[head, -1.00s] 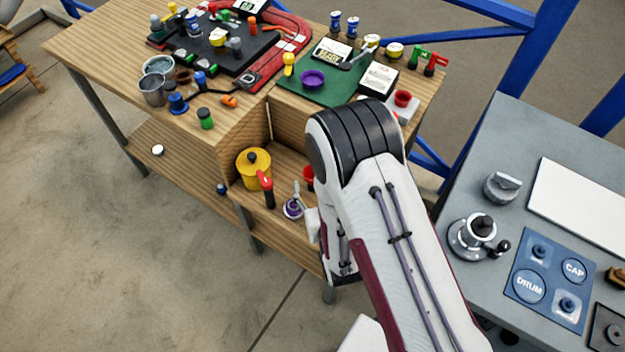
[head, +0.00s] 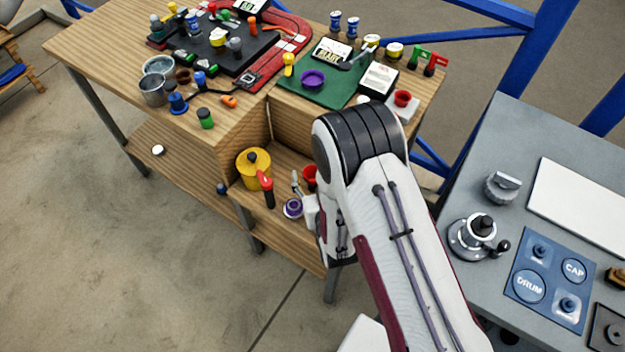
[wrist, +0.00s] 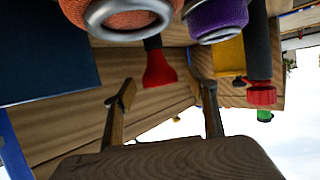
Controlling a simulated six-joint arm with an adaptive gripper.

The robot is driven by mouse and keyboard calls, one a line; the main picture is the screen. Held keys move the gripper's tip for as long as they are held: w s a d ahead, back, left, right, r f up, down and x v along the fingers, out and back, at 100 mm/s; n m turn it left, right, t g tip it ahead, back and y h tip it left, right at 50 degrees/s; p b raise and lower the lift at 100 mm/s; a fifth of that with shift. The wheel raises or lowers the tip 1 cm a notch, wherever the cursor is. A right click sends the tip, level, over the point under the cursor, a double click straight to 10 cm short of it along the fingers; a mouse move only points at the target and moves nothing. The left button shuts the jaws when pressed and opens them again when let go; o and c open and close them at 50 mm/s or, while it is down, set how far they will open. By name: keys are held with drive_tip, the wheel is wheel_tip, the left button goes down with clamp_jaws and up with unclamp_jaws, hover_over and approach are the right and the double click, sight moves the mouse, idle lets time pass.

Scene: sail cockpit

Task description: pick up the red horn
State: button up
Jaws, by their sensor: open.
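The red horn (wrist: 158,69), a flared red bell on a dark body, shows in the wrist view beyond my fingertips, in the gap between them. In the head view a red flared top (head: 310,175), which seems to be the same horn, stands in the open wooden compartment beside my arm, its lower part hidden. My gripper (wrist: 163,102) is open and empty, with its two fingers spread apart; the horn appears apart from them.
In the compartment are a yellow pot (head: 253,163), a black-bodied item with a red top (head: 267,186) and a purple ringed item (head: 292,208). An orange-and-grey round item (wrist: 122,14) is close in the wrist view. The wooden bench (head: 120,70) above is crowded.

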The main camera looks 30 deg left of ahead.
drive_tip(key=shift+w+a+f, duration=0.3)
drive_tip(key=shift+w+a, duration=0.15)
drive_tip(key=shift+a, duration=0.05)
drive_tip(key=c, duration=1.3)
